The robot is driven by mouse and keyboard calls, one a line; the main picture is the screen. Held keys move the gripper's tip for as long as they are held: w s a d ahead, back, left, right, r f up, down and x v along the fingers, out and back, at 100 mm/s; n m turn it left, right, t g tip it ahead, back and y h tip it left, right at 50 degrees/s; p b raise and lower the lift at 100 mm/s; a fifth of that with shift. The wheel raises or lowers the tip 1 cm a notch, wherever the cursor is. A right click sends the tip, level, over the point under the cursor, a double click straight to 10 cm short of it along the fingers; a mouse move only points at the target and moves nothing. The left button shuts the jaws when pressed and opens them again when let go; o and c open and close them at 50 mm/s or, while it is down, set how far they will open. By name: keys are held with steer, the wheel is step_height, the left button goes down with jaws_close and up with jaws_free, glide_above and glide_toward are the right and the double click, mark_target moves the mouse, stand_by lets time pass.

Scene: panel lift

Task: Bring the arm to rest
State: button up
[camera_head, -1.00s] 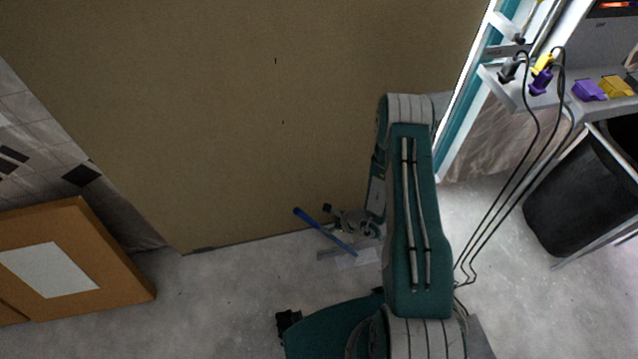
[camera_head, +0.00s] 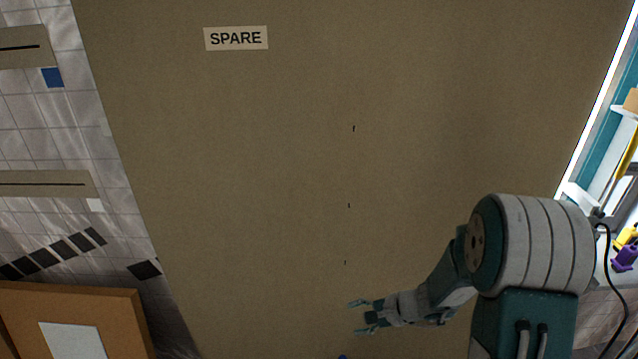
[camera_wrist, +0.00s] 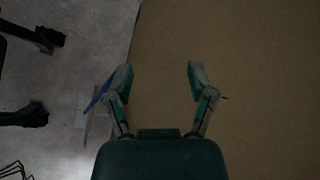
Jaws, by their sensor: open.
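My arm shows at the lower right in the head view, bent at a large grey and teal joint. My gripper (camera_head: 362,317) reaches left from it, in front of the brown panel (camera_head: 260,150). In the wrist view my gripper (camera_wrist: 160,82) is open, its two teal fingertips apart with nothing between them. The panel (camera_wrist: 240,60) fills the right and middle of the wrist view behind the fingers. I cannot tell how far the fingers are from the panel.
A "SPARE" label (camera_head: 236,38) is on the panel. A brown box-like board (camera_head: 125,315) stands at the lower left. A shelf with yellow and purple plugs (camera_head: 625,255) is at the right edge. A blue bar (camera_wrist: 98,92) lies on the grey floor (camera_wrist: 85,50).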

steer(key=s+r+n+g+h, duration=0.1)
steer(key=s+r+n+h, duration=0.1)
steer(key=s+r+n, duration=0.4)
steer(key=s+r+n+h, duration=0.2)
steer(key=s+r, duration=0.2)
steer(key=r, duration=0.5)
steer(key=s+d+r+n+t+h, duration=0.3)
steer(key=s+d+r+n+h, duration=0.1)
steer(key=s+r, duration=0.5)
steer(key=shift+s+d+h, duration=0.9)
steer(key=shift+s+d, duration=0.1)
steer(key=shift+d, duration=0.2)
